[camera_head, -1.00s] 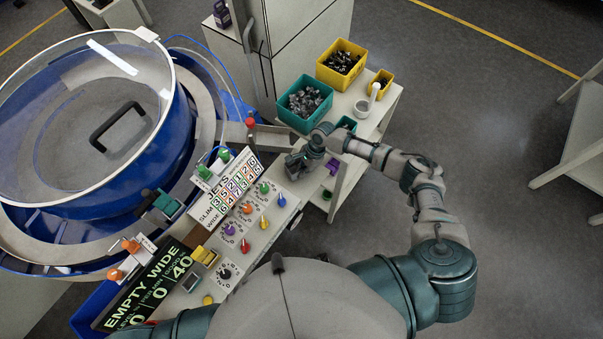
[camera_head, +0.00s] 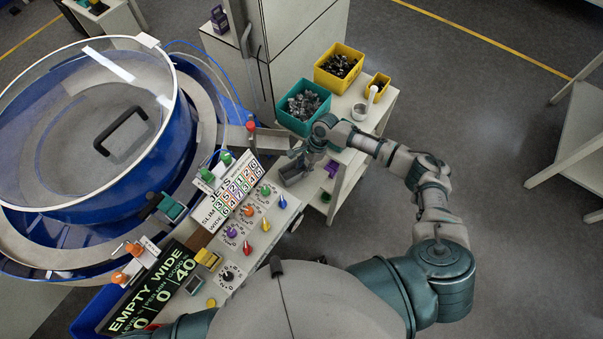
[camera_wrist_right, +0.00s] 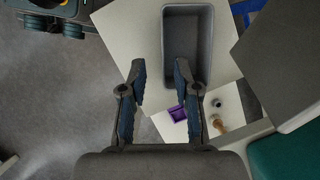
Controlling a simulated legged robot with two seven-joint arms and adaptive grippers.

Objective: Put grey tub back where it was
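The grey tub (camera_wrist_right: 188,40) is an empty-looking, open rectangular box on a pale surface in the right wrist view. It also shows small and dark beside the gripper in the head view (camera_head: 292,174). My right gripper (camera_wrist_right: 160,70) has its fingers apart with nothing held between them. In the wrist view one fingertip lies over the tub's opening and the other lies left of its left wall. Whether either finger touches the tub I cannot tell. In the head view my right gripper (camera_head: 304,156) is over the shelf's near end. My left gripper is out of view.
A teal bin (camera_head: 284,121), a yellow bin (camera_head: 319,76) and a small yellow bin (camera_head: 373,92) stand on the shelf (camera_head: 382,110). A white cup (camera_head: 359,112) is beside them. A purple bin (camera_head: 332,168) sits lower. The control panel (camera_head: 275,239) and blue bowl feeder (camera_head: 130,170) are left.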

